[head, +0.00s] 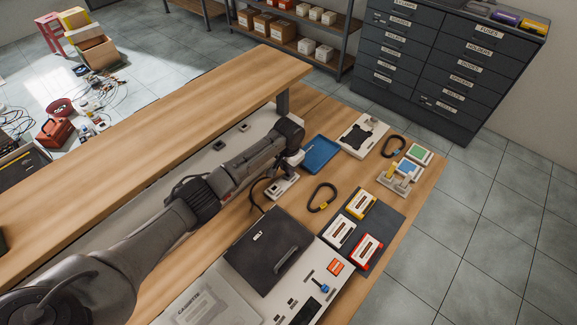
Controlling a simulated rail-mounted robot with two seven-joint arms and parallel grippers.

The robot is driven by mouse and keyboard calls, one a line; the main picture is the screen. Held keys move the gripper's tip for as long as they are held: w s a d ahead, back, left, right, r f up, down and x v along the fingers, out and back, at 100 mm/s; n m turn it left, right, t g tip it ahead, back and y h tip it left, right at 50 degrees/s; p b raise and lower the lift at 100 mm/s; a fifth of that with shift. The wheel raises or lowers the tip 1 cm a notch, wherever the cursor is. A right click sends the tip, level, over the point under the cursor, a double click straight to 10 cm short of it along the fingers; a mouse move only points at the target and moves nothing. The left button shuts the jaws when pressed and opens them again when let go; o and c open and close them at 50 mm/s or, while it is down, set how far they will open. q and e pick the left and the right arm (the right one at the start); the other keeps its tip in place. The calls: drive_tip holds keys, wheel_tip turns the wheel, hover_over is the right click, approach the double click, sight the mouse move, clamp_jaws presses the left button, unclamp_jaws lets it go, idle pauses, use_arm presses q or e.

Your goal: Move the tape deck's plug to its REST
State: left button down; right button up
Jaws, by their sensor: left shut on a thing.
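The tape deck (270,248) lies on the bench at lower middle, with a dark lid and a pale panel with buttons. A black cable (252,194) loops from behind it up to a small pale block (282,186). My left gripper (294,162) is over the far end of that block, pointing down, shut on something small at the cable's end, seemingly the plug. The plug itself is mostly hidden by the fingers, so I cannot tell whether it touches the block. I cannot make out a REST label. My right gripper is out of view.
A blue tray (320,153) lies just right of the gripper. Cassettes (360,204) lie on a dark mat, near black cable loops (322,197). A raised wooden shelf (170,125) runs behind my arm. A white stand (400,178) is near the right edge.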

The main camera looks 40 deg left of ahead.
use_arm(q)
drive_tip(key=shift+f+b, duration=0.3)
drive_tip(key=shift+f, duration=0.7)
idle(1.1)
idle(0.3)
drive_tip(key=c, duration=0.9)
unclamp_jaws()
